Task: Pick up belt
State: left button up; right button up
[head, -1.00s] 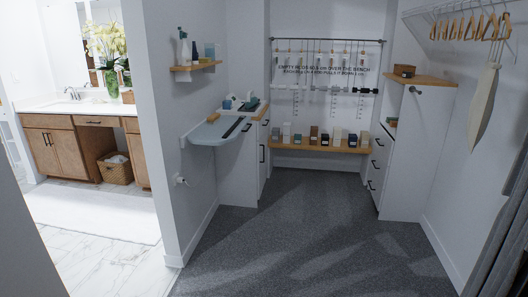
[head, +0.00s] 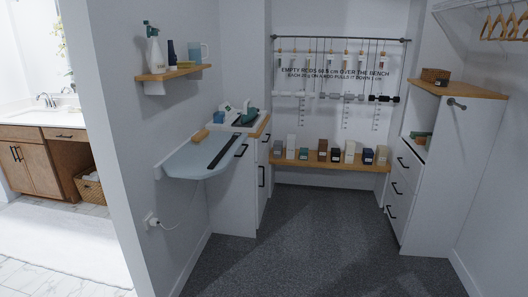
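A long dark strip that looks like the belt (head: 226,152) lies flat across the pale blue wall-mounted board (head: 190,164) on the left.
A shelf with bottles (head: 172,74) hangs above. A bench with several small boxes (head: 330,164) is at the back; drawers (head: 398,185) stand right. The grey carpet (head: 310,240) is clear.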

aim_at(219, 157)
jog(key=i, duration=1.55)
jog(key=i+j+z, duration=0.1)
jog(key=i, duration=1.5)
